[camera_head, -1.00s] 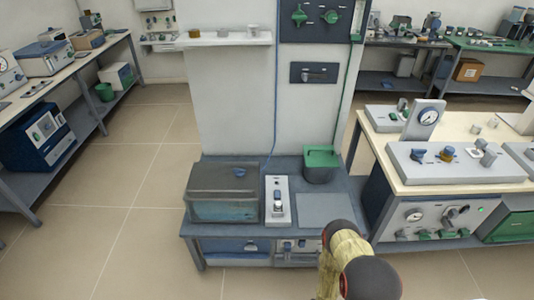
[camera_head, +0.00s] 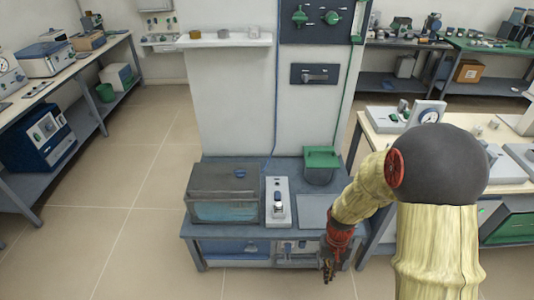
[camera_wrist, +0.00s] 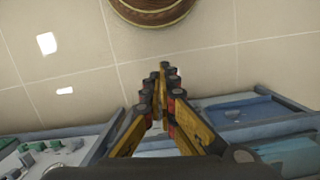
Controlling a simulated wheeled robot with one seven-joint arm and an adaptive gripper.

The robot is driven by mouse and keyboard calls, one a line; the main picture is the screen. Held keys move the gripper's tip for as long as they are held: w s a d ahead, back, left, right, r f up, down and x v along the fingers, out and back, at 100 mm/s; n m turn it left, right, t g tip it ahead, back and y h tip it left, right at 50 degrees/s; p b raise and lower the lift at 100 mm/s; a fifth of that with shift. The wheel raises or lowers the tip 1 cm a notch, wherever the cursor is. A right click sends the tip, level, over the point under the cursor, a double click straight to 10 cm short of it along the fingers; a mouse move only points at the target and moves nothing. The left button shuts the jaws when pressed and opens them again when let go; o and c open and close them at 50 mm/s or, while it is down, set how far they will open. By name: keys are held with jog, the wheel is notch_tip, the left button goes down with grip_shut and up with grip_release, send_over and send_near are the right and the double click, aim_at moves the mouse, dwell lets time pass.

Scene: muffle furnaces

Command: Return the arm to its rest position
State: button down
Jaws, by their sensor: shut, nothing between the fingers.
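My arm (camera_head: 437,240) rises at the right of the head view in a yellowish cover with a dark round joint, and bends down toward the low blue-grey bench. My gripper (camera_head: 327,270) hangs fingers-down at the front right of that bench. In the wrist view my gripper (camera_wrist: 163,75) has its fingertips together with nothing between them. The fingers point out over the tiled floor.
The low bench (camera_head: 222,232) carries a glass-fronted box (camera_head: 225,195), a small grey device (camera_head: 278,203) and a green-topped bin (camera_head: 321,165). A workbench (camera_head: 375,130) stands at right, partly hidden by my arm. The tiled floor (camera_head: 120,240) at left is clear.

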jog(key=s+r+t, duration=0.2)
jog(key=s+r, duration=0.1)
jog(key=r, duration=0.8)
jog(key=s+a+r+n+t, duration=0.1)
jog(key=s+r+t, duration=0.2)
jog(key=r, duration=0.9)
jog(key=s+r+t, duration=0.2)
jog(key=s+r, duration=0.3)
jog(key=r, duration=0.6)
jog(key=shift+s+a+r+n+t, duration=0.15)
jog(key=shift+s+r+n+t, duration=0.05)
jog(key=shift+r+n+t, duration=0.1)
